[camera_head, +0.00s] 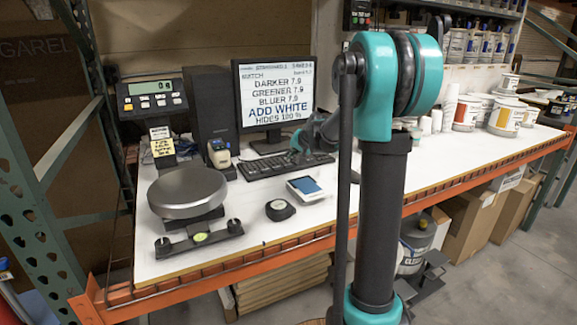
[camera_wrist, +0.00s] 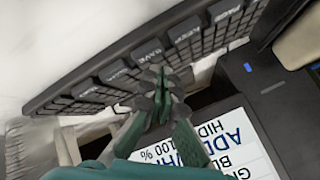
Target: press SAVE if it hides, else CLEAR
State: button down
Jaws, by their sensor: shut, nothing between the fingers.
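The monitor (camera_head: 275,95) reads DARKER 7.9, GREENER 7.9, BLUER 7.9, ADD WHITE and HIDES 100 %. Part of the same screen shows upside down in the wrist view (camera_wrist: 215,145). The black keyboard (camera_head: 262,168) lies on the bench in front of the monitor. In the wrist view it runs diagonally (camera_wrist: 205,42), with a row of large labelled keys. One labelled key (camera_wrist: 148,54) near my fingertips seems to read SAVE; the other labels are too small to read surely. My gripper (camera_wrist: 161,72) is shut and empty at the keyboard, tips close to that key. Contact cannot be told.
A scale with a round grey pan (camera_head: 187,192) and a display (camera_head: 152,95) stands at the left. A black tape measure (camera_head: 280,209) and a white device with a blue screen (camera_head: 305,187) lie in front of the keyboard. Paint tubs (camera_head: 467,113) stand at the right.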

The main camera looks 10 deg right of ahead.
aim_at(290, 165)
jog(key=shift+f, duration=0.2)
dwell(0.4)
jog(key=shift+f, duration=0.2)
jog(key=shift+f, duration=0.35)
dwell(0.7)
jog(key=shift+r, duration=0.75)
jog(key=shift+r, duration=0.1)
jog(key=shift+r, duration=2.4)
jog(key=shift+s, duration=0.15)
